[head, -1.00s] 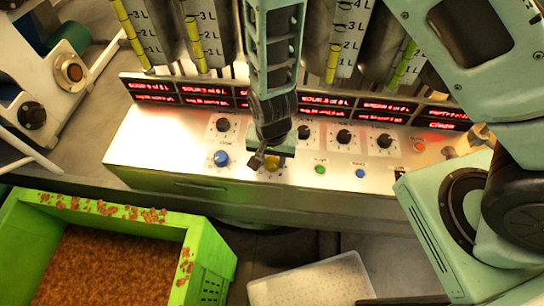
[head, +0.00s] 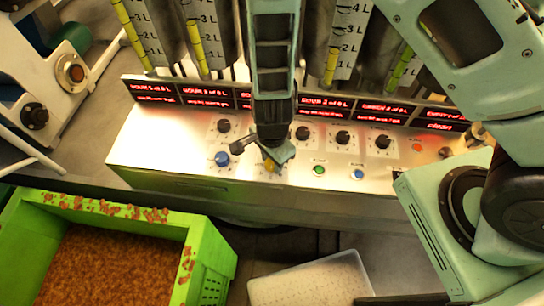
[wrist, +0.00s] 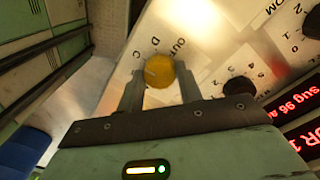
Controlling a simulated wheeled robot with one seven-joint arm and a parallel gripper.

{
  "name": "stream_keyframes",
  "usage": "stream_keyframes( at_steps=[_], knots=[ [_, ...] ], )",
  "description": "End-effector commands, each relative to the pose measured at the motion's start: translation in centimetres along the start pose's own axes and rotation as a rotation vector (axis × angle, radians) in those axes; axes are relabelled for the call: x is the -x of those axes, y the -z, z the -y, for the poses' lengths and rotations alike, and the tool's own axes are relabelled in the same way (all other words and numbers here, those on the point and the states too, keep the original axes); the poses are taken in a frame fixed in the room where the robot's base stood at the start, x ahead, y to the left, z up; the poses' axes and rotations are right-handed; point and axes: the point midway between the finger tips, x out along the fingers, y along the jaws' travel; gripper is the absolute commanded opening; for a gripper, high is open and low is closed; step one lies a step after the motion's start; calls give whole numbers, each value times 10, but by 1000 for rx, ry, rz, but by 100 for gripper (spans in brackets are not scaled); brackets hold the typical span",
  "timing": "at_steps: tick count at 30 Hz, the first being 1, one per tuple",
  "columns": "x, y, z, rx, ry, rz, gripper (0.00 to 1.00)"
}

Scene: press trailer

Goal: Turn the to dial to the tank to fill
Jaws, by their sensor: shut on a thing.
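The yellow dial (wrist: 158,65) sits on the pale control panel (head: 165,160), between the two fingers of my gripper (wrist: 161,78) in the wrist view. My gripper is shut on it. Letters D and C and the word OUT are printed around the dial; other marks are hidden by the fingers. A small light mark shows on its face. In the head view, only a bit of the yellow dial (head: 270,165) shows below my gripper (head: 268,157). A larger blue dial (head: 222,159) is to its left.
Black dials (head: 343,137) line the panel's back row, near the gripper. A green button (head: 319,169) and a blue button (head: 357,174) lie to the right. Red displays (head: 325,103) and graduated tanks (head: 350,30) stand behind. A green crate (head: 205,250) is in front.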

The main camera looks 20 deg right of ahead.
Motion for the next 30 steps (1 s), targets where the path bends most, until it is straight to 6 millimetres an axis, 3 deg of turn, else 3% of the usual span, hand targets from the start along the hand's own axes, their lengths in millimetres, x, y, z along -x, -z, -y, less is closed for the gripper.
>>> stream_keyframes(
  at_steps=[18, 19, 21, 30],
  knots=[
    [0, 0, 1, -46, 2, 0, 13],
    [0, 0, 1, -46, 2, -1, 41],
    [0, 0, 1, -45, 2, 0, 58],
    [1, 0, 0, -44, 1, 0, 58]
  ],
)
